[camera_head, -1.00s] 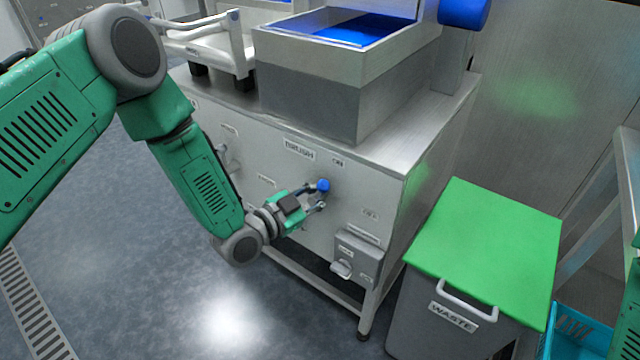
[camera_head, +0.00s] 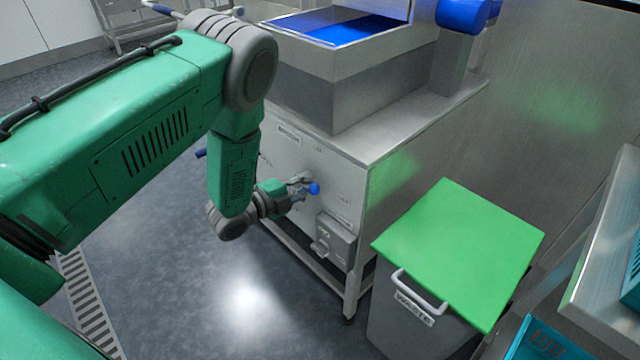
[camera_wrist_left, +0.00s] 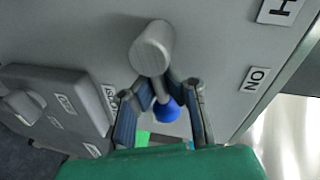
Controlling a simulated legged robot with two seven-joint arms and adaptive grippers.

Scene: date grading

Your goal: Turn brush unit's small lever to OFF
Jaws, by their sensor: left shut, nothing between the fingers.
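The small lever on the brush unit's front panel (camera_head: 278,155) has a round grey hub (camera_wrist_left: 152,45) and a blue knob (camera_head: 314,189). It points right and slightly down from its hub in the head view. The knob (camera_wrist_left: 166,108) also shows in the left wrist view, pointing away from the hub, with the ON label (camera_wrist_left: 255,79) off to its right. My left gripper (camera_head: 301,193) is shut, right at the lever. Its fingers (camera_wrist_left: 163,100) show on either side of the knob in the wrist view; I cannot tell whether they touch it. My right gripper is out of view.
A small grey box (camera_head: 335,238) sticks out of the panel below right of the lever. A grey waste bin (camera_head: 400,315) with a green lid (camera_head: 460,250) stands to the right. Another blue handle (camera_head: 201,153) shows left of my forearm. Floor in front is clear.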

